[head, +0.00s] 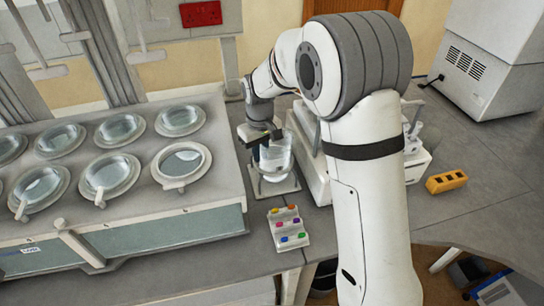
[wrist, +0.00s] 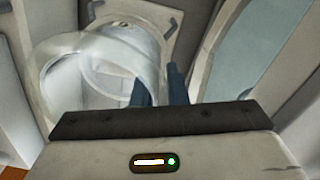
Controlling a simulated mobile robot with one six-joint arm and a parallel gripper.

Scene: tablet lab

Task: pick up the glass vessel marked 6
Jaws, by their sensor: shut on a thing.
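My gripper (head: 262,150) is shut on a clear glass vessel (head: 277,160), beside the right end of the bath unit. In the wrist view the dark fingers (wrist: 160,88) are at the right side of the glass vessel (wrist: 75,75), which looks round and see-through. No number can be read on it. The vessel is over a small pale stand (head: 283,187); I cannot tell whether it touches the stand.
The bath unit (head: 125,215) on the left has several round openings with glass vessels; the front right opening (head: 182,165) looks darker inside. A panel of coloured buttons (head: 288,228) is in front. An orange block (head: 446,181) lies right on the grey bench (head: 480,160).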

